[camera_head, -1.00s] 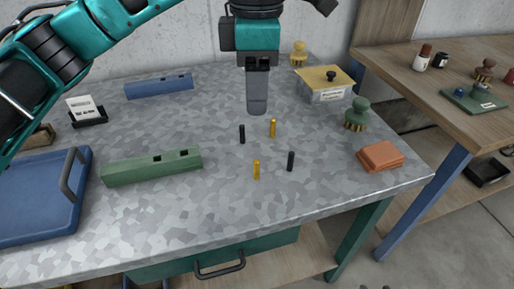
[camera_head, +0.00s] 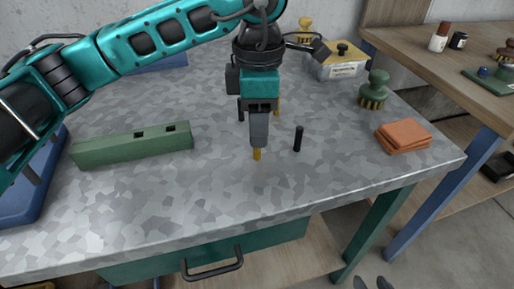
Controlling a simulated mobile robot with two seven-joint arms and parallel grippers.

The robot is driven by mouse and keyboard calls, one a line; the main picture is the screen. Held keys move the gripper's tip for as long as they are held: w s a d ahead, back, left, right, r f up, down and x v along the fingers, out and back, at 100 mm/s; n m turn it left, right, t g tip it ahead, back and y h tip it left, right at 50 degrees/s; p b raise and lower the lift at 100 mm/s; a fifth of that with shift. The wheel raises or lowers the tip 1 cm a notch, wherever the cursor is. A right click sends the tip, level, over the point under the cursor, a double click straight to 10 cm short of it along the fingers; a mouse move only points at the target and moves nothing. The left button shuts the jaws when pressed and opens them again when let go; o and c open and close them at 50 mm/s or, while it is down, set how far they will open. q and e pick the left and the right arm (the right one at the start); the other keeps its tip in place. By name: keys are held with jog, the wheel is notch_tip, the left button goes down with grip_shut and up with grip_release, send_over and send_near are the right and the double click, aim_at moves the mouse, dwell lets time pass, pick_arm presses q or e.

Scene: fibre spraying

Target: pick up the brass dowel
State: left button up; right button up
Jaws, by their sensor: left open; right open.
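Two brass dowels stand upright on the grey mottled worktop (camera_head: 240,205). The nearer brass dowel (camera_head: 257,155) shows only its lower part below my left gripper (camera_head: 258,140). My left gripper points down over it, with its fingers hiding the dowel's top. It is open, though the fingers overlap in this view, and I cannot tell whether they touch the dowel. The farther brass dowel (camera_head: 278,106) stands behind the gripper, partly hidden.
A black dowel (camera_head: 298,139) stands just right of my gripper; another black dowel (camera_head: 241,111) is partly hidden behind it. A green slotted block (camera_head: 135,148) lies left. The front worktop is clear.

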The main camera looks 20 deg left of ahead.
aim_at(258, 159)
pick_arm(q)
notch_tip(258, 159, down, 6)
jog(key=shift+w+a+r, duration=0.1)
jog(key=shift+w+a, duration=0.05)
grip_shut()
dwell(0.6)
